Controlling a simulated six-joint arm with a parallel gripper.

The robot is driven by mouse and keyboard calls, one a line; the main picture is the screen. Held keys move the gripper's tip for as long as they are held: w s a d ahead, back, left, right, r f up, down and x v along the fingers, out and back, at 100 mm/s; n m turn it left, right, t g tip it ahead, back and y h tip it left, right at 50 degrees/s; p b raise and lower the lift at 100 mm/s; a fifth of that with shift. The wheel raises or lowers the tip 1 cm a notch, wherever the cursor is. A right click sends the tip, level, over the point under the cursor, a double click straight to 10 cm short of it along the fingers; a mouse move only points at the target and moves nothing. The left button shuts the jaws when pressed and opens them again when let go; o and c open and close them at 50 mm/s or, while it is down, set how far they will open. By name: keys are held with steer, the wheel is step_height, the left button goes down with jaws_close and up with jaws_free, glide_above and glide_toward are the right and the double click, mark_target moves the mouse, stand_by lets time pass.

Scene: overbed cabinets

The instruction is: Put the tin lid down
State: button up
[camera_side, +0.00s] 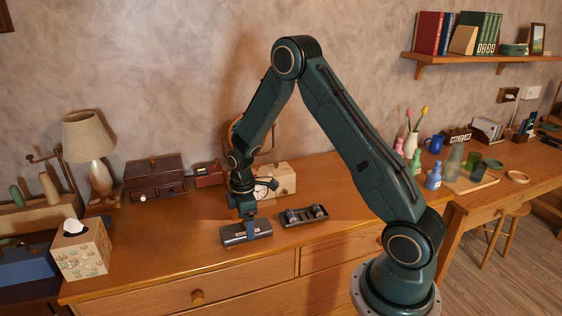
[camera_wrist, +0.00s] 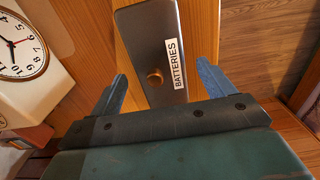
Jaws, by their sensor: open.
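The tin lid (camera_side: 245,235) is a dark grey, long flat piece lying on the wooden cabinet top near its front edge. My gripper (camera_side: 249,226) is right over the lid, pointing down. In the wrist view my gripper (camera_wrist: 161,72) is open, with one finger on each side of the lid and gaps between fingers and lid. The open dark tin (camera_side: 304,217) lies to the right of the lid, with cylindrical things inside.
A cream clock (camera_side: 274,180) stands behind the tin. A brown drawer box (camera_side: 155,178), a lamp (camera_side: 88,150) and a tissue box (camera_side: 81,250) stand to the left. The wooden top (camera_side: 180,235) between tissue box and lid is clear.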

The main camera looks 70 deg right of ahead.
step_height(320, 180, up, 11)
stand_by(0.6)
steer(key=shift+r, duration=0.1)
stand_by(0.3)
steer(key=s+a+r+m+t, duration=0.1)
steer(key=s+a+r+m, duration=0.1)
steer(key=s+a+r, duration=0.35)
steer(key=s+a+r+m+t, duration=0.2)
steer(key=s+r, duration=0.1)
steer(key=r, duration=0.5)
steer(key=s+a+r+m+t, duration=0.1)
steer(key=s+a+r+m, duration=0.1)
steer(key=s, duration=0.5)
steer(key=s+a+r+m+t, duration=0.1)
steer(key=s+a+r+m, duration=0.1)
steer(key=s, duration=0.6)
steer(key=shift+s+a+r+m+t, duration=0.2)
steer(key=shift+a+m+t, duration=0.1)
steer(key=shift+a+m, duration=0.25)
steer(key=shift+c, duration=0.2)
